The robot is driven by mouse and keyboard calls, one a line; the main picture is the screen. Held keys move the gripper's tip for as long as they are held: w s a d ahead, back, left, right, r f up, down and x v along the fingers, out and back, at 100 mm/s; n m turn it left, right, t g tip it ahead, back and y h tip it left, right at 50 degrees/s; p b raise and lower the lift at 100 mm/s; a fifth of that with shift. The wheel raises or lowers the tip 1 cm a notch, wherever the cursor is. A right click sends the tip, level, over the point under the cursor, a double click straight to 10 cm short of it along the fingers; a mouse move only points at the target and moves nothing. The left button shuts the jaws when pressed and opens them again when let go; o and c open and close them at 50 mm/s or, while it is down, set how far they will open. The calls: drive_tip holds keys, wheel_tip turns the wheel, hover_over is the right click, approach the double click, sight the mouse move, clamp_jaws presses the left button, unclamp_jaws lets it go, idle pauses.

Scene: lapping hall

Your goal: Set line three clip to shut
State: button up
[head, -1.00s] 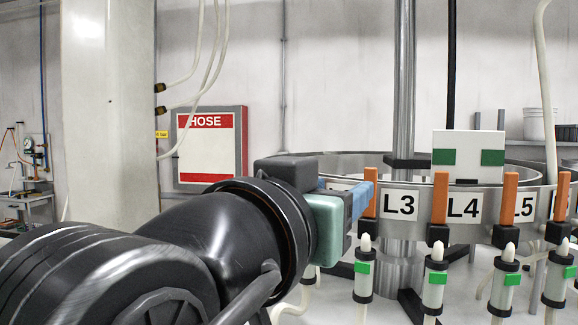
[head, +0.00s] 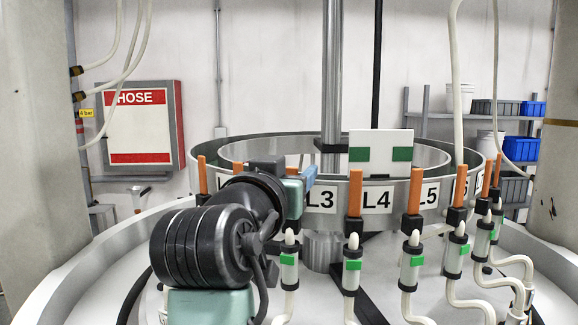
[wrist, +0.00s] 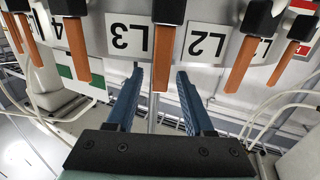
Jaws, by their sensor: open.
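The L3 label (head: 320,200) is on the metal ring's outer wall. In the wrist view, which is upside down, the L3 label (wrist: 127,37) lies left and the L2 label (wrist: 206,45) right. An orange clip lever (wrist: 162,55) in a black block stands between them, beside L3. My gripper (head: 311,174) is open at the ring. In the wrist view, my gripper's blue fingers (wrist: 160,76) appear either side of this lever, with no clear contact. Whether the clip is shut I cannot tell.
Similar orange levers stand close by, one between L3 and L4 (head: 355,192). Below them are upright white nozzles with green bands (head: 352,265) and pale hoses. A white card with green squares (head: 380,150) stands behind the ring. A hose cabinet (head: 140,125) hangs on the wall.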

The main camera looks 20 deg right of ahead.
clamp_jaws()
idle(1.4)
